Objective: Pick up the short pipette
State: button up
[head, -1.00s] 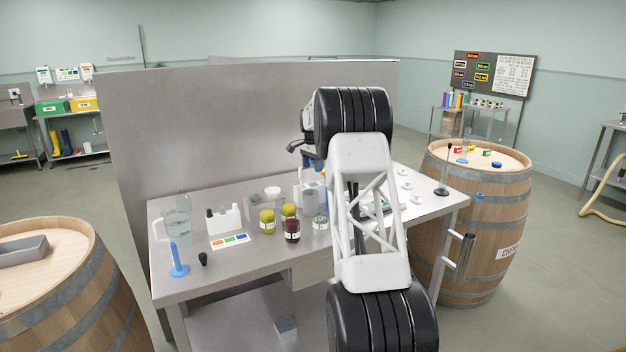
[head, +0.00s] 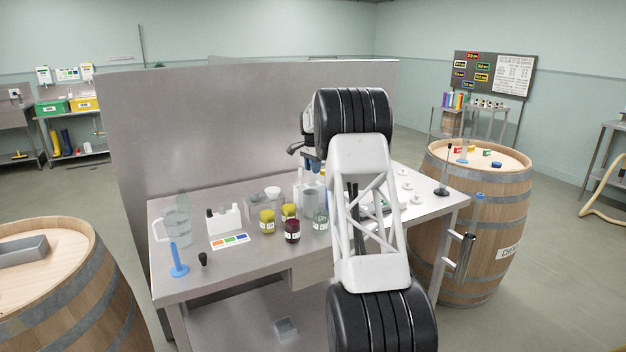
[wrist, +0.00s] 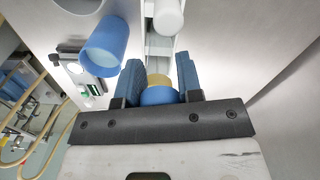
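In the wrist view, my gripper (wrist: 158,82) shows two blue fingers standing apart. A round blue and tan thing (wrist: 158,94) shows in the gap between them; I cannot tell whether the fingers touch it or what it is. In the head view my gripper (head: 312,164) is partly hidden behind my arm, above the back of the steel bench (head: 185,283). A pale upright holder (head: 300,190) stands below it. I cannot make out the short pipette for certain in either view.
A blue cylinder (wrist: 106,46) and a white rounded thing (wrist: 168,15) are close to the fingers in the wrist view. Several jars, such as a dark red one (head: 292,231), crowd the bench. A steel panel (head: 215,125) rises behind it.

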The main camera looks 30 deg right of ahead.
jog(key=shift+c, duration=0.8)
jog(key=shift+r, duration=5.05)
